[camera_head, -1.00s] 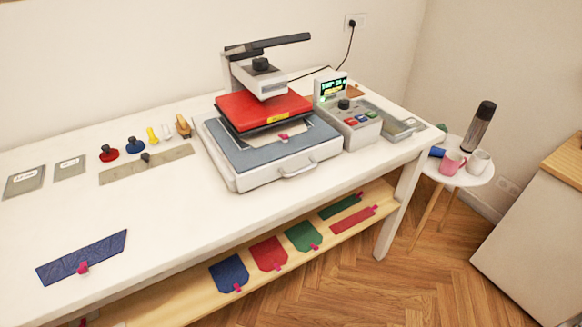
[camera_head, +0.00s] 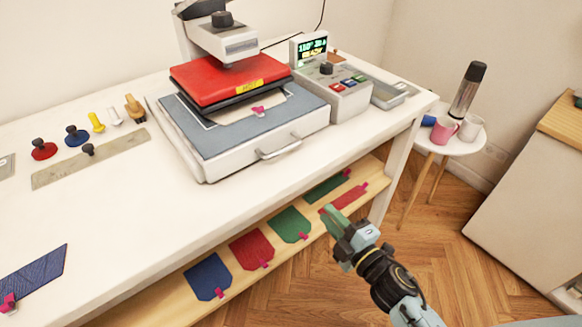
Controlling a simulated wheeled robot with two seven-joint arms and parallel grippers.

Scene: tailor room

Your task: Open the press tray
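The heat press has a red upper plate (camera_head: 230,79) raised above a blue-grey tray pad (camera_head: 215,140). The white press tray (camera_head: 210,170) has a metal handle (camera_head: 280,148) on its front side, and a white sheet with a small pink tab lies on the pad. My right gripper (camera_head: 336,222) is low in front of the table, below and right of the handle, apart from it. Its fingers point up and left and overlap the lower shelf in the picture; I cannot tell whether they are open. My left gripper is not in view.
A control box (camera_head: 330,90) with a lit display stands right of the press. Coloured patches lie on the lower shelf (camera_head: 180,308). A round side table (camera_head: 455,145) holds a pink mug, a white mug and a flask.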

